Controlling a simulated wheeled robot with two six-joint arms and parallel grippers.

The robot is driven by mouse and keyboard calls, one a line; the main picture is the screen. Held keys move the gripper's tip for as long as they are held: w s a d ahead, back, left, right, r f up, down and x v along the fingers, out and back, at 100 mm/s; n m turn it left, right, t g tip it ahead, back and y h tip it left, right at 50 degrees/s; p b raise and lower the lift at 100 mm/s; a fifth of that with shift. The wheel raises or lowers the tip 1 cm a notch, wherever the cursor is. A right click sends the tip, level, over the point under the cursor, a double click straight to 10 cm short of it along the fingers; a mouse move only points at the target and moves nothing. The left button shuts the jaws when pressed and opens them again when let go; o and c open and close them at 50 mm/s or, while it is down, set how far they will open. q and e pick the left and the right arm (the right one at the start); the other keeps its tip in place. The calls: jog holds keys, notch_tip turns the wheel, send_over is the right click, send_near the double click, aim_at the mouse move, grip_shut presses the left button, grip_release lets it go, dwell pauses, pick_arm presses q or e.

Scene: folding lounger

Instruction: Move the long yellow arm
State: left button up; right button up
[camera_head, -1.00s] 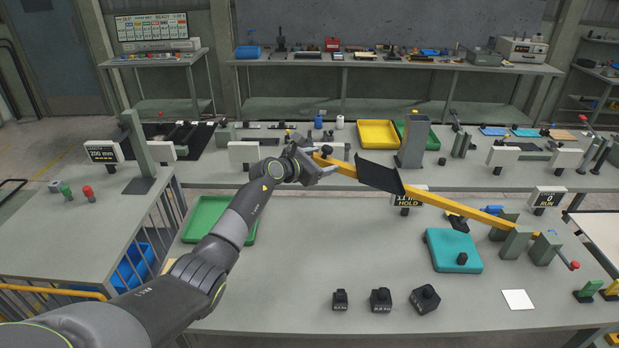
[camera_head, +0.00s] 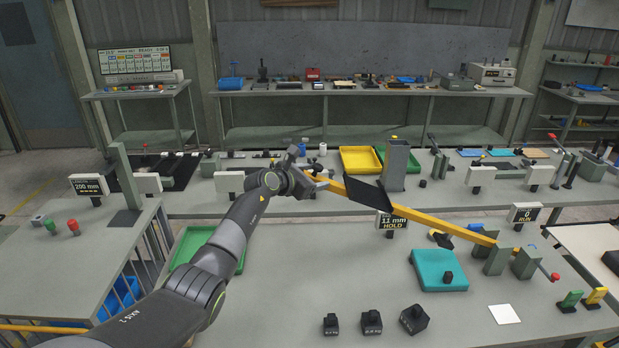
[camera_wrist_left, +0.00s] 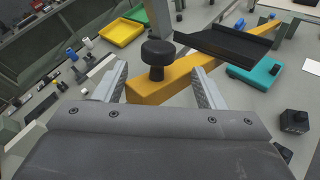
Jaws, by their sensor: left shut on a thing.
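The long yellow arm (camera_head: 430,222) slants across the front bench in the head view, its far-left end raised and its right end at grey upright blocks (camera_head: 497,260). A black tray (camera_head: 370,195) sits on it. My left gripper (camera_head: 313,184) is at the raised left end. In the left wrist view, its two fingers (camera_wrist_left: 163,88) stand on either side of the yellow arm's end (camera_wrist_left: 170,80), shut on it, beside a black knob (camera_wrist_left: 158,55) on top. The exact contact is hard to see. My right gripper is not in view.
A display reading 11 mm HOLD (camera_head: 393,219) stands behind the yellow arm. A teal pad (camera_head: 437,272) with a black piece lies below it. Several black weights (camera_head: 372,323) and a white square (camera_head: 503,314) lie in front. A green tray (camera_head: 190,245) is at left.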

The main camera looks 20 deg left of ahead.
pick_arm(q)
jog(key=shift+a+r, duration=0.1)
jog(key=shift+r, duration=0.65)
jog(key=shift+s+a+f, duration=0.1)
jog(key=shift+s+a, duration=0.15)
jog(key=shift+s, duration=0.15)
jog(key=b+v, duration=0.6)
jog(key=v, duration=1)
jog(key=shift+s+f, duration=0.25)
jog(key=shift+f, duration=0.15)
